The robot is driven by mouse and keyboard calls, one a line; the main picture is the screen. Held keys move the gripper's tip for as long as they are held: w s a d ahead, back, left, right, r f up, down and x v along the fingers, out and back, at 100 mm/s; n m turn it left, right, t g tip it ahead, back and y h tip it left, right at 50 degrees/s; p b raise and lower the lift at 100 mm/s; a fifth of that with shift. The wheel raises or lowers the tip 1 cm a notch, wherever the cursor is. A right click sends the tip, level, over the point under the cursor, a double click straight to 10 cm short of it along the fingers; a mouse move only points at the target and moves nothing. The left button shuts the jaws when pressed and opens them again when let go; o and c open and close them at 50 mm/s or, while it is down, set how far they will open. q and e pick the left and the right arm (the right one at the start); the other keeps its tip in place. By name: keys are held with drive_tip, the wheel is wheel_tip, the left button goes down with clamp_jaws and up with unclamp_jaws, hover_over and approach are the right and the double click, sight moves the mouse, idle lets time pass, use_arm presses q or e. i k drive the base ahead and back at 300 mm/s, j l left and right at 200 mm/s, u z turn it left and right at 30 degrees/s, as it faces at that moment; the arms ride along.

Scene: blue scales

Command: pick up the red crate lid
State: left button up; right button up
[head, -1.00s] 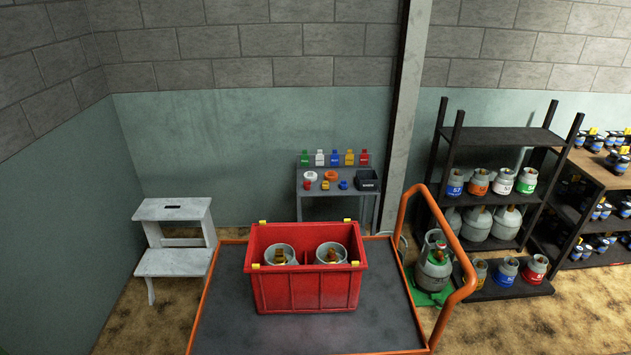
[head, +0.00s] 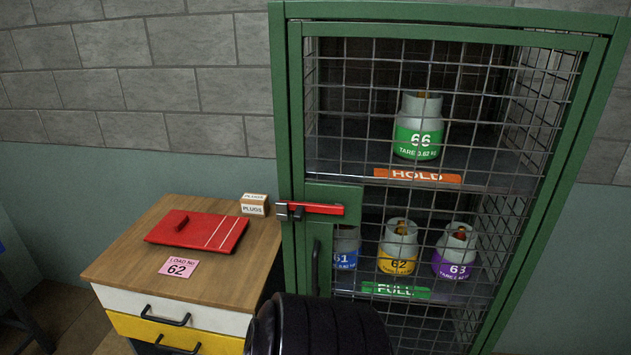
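The red crate lid (head: 197,230) lies flat on the wooden top of a drawer cabinet (head: 215,290), left of centre in the head view. It has a raised red handle near its left end and two pale stripes near its right end. A dark rounded part of my own arm (head: 318,325) shows at the bottom centre, in front of the cage. Neither gripper's fingers are in view.
A pink card reading 62 (head: 178,267) lies in front of the lid. A PLUGS box (head: 254,204) stands behind its right end. A green mesh cage (head: 293,130) with a red latch (head: 315,208) stands right, holding numbered cylinders (head: 418,125). A yellow drawer (head: 170,332) sits below.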

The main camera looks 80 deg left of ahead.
sight(195, 230)
drive_tip(key=u, duration=3.5)
drive_tip(key=z, duration=3.95)
drive_tip(key=u, duration=3.9)
